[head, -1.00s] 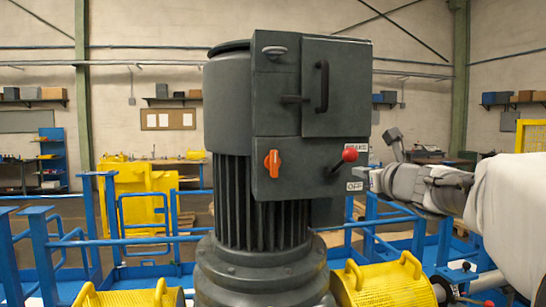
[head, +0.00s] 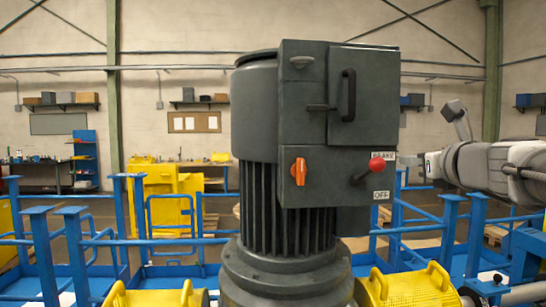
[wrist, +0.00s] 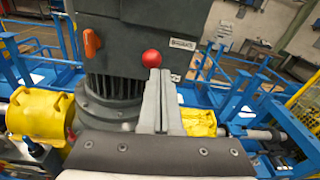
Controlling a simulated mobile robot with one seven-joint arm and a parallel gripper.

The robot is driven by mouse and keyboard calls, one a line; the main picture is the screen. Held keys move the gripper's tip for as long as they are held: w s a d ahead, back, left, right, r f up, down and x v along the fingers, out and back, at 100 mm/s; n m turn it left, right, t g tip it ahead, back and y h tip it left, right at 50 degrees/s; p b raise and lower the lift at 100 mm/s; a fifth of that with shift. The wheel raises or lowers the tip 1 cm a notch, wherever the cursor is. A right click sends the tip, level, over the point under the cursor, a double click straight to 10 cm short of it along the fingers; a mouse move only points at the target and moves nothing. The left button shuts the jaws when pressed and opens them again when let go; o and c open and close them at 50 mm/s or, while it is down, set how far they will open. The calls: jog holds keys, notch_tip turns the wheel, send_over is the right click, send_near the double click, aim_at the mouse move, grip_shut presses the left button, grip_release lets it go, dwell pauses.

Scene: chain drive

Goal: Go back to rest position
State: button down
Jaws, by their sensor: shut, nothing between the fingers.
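The dark grey motor housing (head: 262,110) stands upright in the middle of the head view. Its red-knobbed lever (head: 377,165) points up and right, with the knob just below the BRAKE label (head: 383,156) and above the OFF label (head: 381,195). An orange switch (head: 299,171) sits left of the lever. My gripper (head: 424,166) is to the right of the lever, apart from it in the head view. In the wrist view my gripper's fingers (wrist: 161,76) are together and empty. The red knob (wrist: 152,59) shows just beyond the fingertips, and the lever's shaft is hidden there.
Blue railings (head: 190,241) surround the motor. Yellow handled covers (head: 420,288) lie at its base on both sides. A yellow cabinet (head: 160,195) and shelves stand at the back. There is open air to the right of the motor, around my arm.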

jog(key=shift+a, duration=0.1)
jog(key=s+a+f+n+g+y+b, duration=0.1)
jog(key=s+a+f+n+g+y, duration=0.15)
jog(key=s+a+f+n, duration=0.45)
jog(key=s+a+f+n+g+y, duration=0.1)
jog(key=s+a+f+n+g, duration=0.25)
jog(key=a+f+n, duration=0.65)
jog(key=s+f+n+g+h+b, duration=0.1)
jog(key=s+f+n+g+h, duration=0.2)
jog(key=s+f+n, duration=1.1)
jog(key=f+n+g, duration=0.1)
jog(key=n+g, duration=0.1)
jog(key=n, duration=0.2)
jog(key=shift+a, duration=0.25)
jog(key=shift+h, duration=0.25)
